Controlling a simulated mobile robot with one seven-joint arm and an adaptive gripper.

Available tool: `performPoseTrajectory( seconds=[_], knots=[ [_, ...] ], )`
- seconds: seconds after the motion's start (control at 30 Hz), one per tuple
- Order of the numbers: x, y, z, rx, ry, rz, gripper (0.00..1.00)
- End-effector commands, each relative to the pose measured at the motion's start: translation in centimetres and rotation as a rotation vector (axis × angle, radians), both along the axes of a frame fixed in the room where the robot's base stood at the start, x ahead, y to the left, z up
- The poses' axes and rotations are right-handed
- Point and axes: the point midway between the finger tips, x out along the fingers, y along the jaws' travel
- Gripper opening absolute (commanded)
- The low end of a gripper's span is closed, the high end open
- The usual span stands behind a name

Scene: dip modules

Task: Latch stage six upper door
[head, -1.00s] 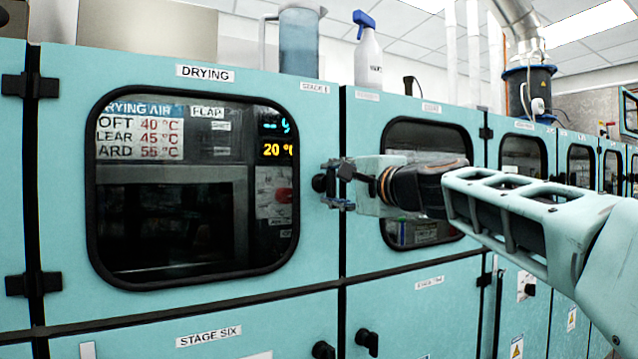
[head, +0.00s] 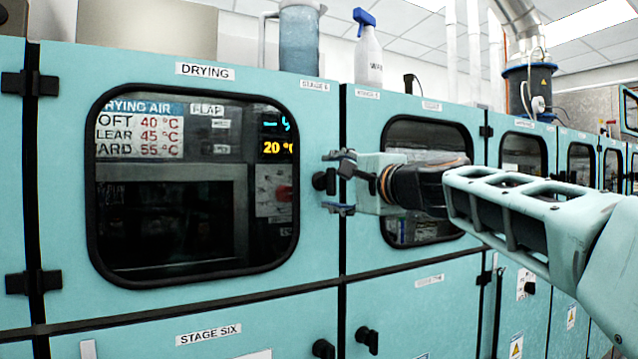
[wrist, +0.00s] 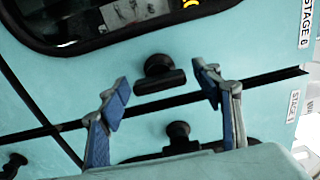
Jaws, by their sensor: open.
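The stage six upper door (head: 200,290) is the teal panel with a large black-rimmed window, and it looks flush with its neighbour. Its black latch handle (head: 320,181) is at the door's right edge. In the wrist view the handle (wrist: 160,80) is a short bar on a round base, roughly parallel to the dark door seam. My gripper (head: 341,184) is open in front of it. In the wrist view the blue-padded fingertips (wrist: 163,90) stand on either side of the handle, with visible gaps. I cannot tell how deep they reach.
A second black knob (wrist: 180,135) sits on the neighbouring door across the seam, close to my gripper. Two lower knobs (head: 323,349) (head: 367,339) are below. A jug (head: 299,40) and a spray bottle (head: 368,55) stand on top of the cabinets.

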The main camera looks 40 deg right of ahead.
Motion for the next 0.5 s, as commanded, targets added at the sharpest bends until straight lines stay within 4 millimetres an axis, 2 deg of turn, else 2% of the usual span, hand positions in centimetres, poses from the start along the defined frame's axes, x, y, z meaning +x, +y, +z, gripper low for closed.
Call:
performPoseTrajectory(
  seconds=[0.27, 0.5],
  knots=[
    [-2.8, 0.1, 0.0, 0.001, -0.002, -0.003, 0.59],
    [-6.7, 0.4, 0.1, 0.001, -0.003, -0.004, 0.59]
  ],
)
